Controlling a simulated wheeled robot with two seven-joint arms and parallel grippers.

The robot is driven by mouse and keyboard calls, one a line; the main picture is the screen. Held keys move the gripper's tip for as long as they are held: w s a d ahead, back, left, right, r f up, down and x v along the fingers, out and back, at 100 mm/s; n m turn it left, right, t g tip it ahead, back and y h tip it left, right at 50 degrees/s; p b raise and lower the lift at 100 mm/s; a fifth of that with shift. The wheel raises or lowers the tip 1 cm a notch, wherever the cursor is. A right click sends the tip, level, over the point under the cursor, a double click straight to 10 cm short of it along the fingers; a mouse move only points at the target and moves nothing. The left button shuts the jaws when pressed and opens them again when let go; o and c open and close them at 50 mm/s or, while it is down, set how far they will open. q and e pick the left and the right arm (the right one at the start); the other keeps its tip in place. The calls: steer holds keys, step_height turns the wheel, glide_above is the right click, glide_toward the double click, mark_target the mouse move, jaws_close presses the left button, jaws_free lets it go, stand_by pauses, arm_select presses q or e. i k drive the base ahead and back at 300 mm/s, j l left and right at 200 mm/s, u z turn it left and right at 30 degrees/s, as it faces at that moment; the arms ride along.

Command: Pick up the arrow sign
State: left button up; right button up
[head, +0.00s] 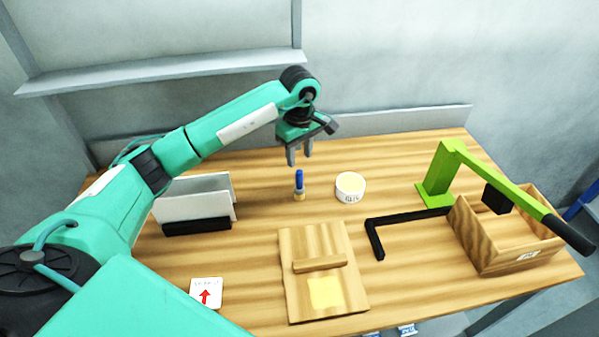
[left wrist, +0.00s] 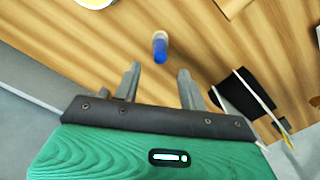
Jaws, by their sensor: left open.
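The arrow sign (head: 206,292) is a small white card with a red arrow, at the front left of the wooden table. It is partly cut off from view by my own arm. My left gripper (head: 299,152) is open and empty above the back middle of the table, well away from the sign. The left wrist view also shows its two fingers apart (left wrist: 158,88), with a blue-topped bottle (left wrist: 160,48) on the table beyond them. The sign does not show in the left wrist view. My right gripper is not in view.
A white-and-black holder (head: 196,203) stands at the left, with a round tub (head: 350,187) at the back middle. A wooden board (head: 297,283) lies at the front middle. A black L-shaped bar (head: 377,236), a green stand (head: 438,175) and a wooden box (head: 490,255) occupy the right.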

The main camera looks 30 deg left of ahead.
mark_target(208, 291)
steer(key=k+l, duration=1.6)
steer(key=l, duration=0.2)
